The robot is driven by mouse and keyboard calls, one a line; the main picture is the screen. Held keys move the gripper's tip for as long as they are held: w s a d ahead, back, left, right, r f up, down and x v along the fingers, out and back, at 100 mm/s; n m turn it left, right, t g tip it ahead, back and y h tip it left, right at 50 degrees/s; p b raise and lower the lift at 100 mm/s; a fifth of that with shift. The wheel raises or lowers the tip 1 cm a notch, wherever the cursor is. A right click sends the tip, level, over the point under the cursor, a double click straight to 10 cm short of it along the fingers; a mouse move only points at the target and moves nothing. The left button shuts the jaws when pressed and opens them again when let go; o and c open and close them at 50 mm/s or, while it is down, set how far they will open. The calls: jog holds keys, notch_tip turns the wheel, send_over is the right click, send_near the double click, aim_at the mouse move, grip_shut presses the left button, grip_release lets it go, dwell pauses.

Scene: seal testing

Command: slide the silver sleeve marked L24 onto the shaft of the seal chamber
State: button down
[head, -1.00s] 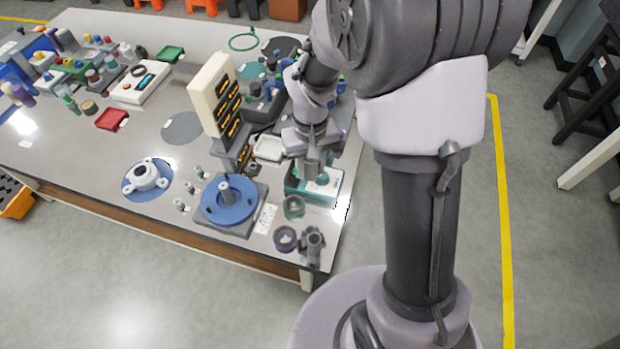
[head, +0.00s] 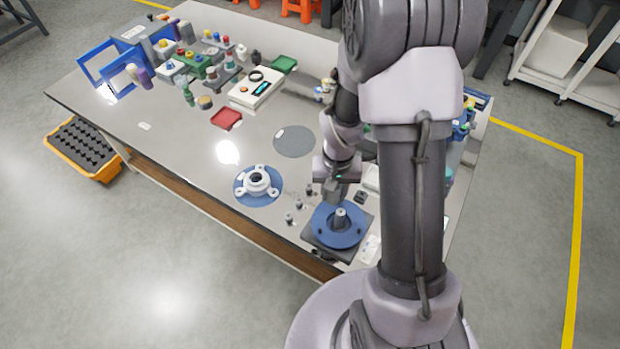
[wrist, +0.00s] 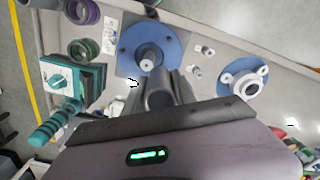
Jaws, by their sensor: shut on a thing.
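The seal chamber is a blue disc (head: 338,236) on a dark square base at the bench's front, with a grey shaft (head: 341,215) standing up from its middle. It also shows in the wrist view (wrist: 130,50), its shaft (wrist: 149,60) pointing up. My gripper (head: 336,190) is just behind and above the shaft in the head view. In the wrist view my gripper (wrist: 168,92) is shut on a grey round piece (wrist: 159,99), which looks like the silver sleeve. The piece is close to the shaft but appears apart from it. No L24 mark is legible.
A white flanged part (head: 257,183) sits on a blue disc to the left, with several small grey pegs between. The wrist view shows a teal box (wrist: 62,78), a green ring (wrist: 84,50) and a purple ring (wrist: 82,11) beside the chamber.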

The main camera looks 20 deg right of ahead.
aim_at(341, 212)
jog(key=shift+s+d+r+m+p, duration=0.15)
jog(key=shift+s+d+m+p, duration=0.55)
jog(key=shift+s+d, duration=0.25)
jog(key=shift+d+f, duration=0.1)
jog(key=shift+f, duration=0.25)
jog(key=shift+f+b, duration=1.55)
jog(key=shift+f, duration=0.45)
jog(key=shift+f+b, duration=0.65)
jog(key=c, duration=0.9)
grip_release()
jog(key=shift+r+p, duration=1.75)
jog(key=shift+r, duration=0.75)
